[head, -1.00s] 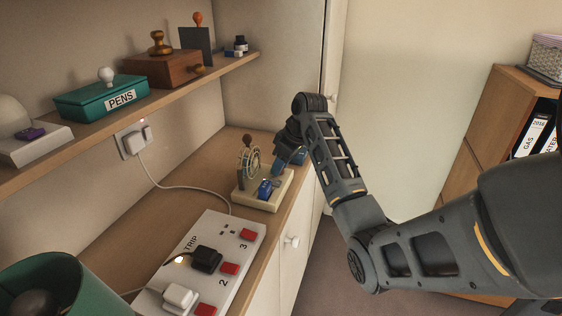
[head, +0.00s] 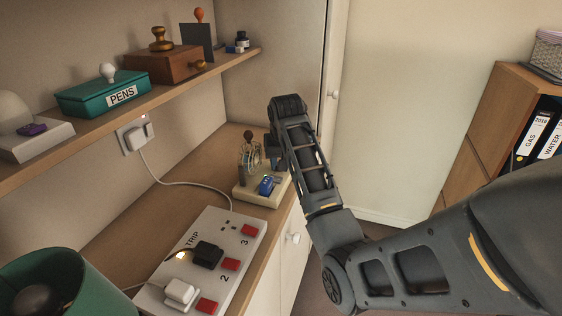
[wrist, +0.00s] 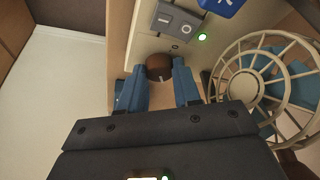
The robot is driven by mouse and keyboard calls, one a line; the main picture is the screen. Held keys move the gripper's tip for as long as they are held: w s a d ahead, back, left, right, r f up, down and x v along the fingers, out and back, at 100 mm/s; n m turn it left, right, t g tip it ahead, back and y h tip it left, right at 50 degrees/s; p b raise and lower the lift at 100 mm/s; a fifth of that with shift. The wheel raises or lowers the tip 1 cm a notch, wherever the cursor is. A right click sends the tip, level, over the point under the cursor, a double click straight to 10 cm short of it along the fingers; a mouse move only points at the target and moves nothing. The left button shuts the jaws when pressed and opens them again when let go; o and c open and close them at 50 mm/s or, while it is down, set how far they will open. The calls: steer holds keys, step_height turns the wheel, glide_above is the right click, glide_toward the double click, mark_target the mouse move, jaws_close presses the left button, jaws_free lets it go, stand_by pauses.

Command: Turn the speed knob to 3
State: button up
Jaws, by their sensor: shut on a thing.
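The speed knob (wrist: 159,64) is a round brown knob with a pale pointer line, on the cream base (wrist: 146,44) of a small desk fan. My gripper (wrist: 159,72) has its blue fingers on either side of it, shut on it. Scale figures around the knob cannot be read. The fan's wire cage (wrist: 262,80) stands right of the fingers in the wrist view. In the head view the fan (head: 250,157) stands on its base (head: 247,191) at the desk's far end; my gripper (head: 277,152) is just right of it, and the knob is hidden.
A grey rocker switch (wrist: 176,20), a lit green lamp (wrist: 202,37) and a blue part (wrist: 222,6) sit on the base beside the knob. A power strip (head: 215,228) with plugs lies in front. The shelf (head: 150,101) overhangs the desk's left side.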

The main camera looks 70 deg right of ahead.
steer(key=shift+w+m, duration=0.1)
steer(key=shift+m, duration=0.5)
steer(key=shift+g, duration=0.3)
steer(key=o, duration=1)
steer(key=shift+o, duration=0.2)
steer(key=v, duration=0.7)
steer(key=shift+a+r+b, duration=0.2)
steer(key=shift+r+b, duration=0.15)
steer(key=shift+b, duration=0.1)
